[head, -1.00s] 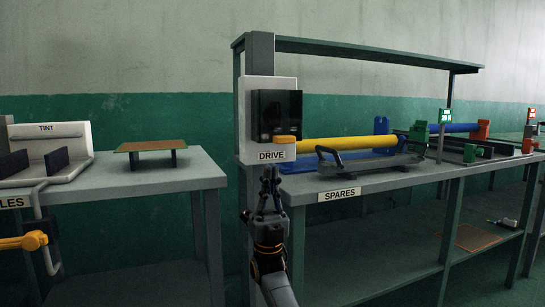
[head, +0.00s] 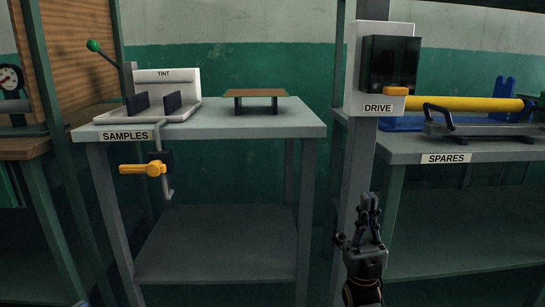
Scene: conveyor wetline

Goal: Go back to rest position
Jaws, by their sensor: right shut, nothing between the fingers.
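My right gripper (head: 369,212) is at the lower right of the head view, pointing up, with its fingers closed together and nothing held. It shows in front of the grey post under the DRIVE box (head: 384,65), apart from the benches as far as I can tell. My left gripper is not in view.
A grey SAMPLES bench (head: 230,130) bears a white TINT holder (head: 170,82) and a small brown-topped stand (head: 255,95). A yellow valve handle (head: 143,169) hangs at its front. The SPARES bench (head: 480,152) at right holds a yellow roller (head: 470,103). A gauge (head: 10,78) is far left.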

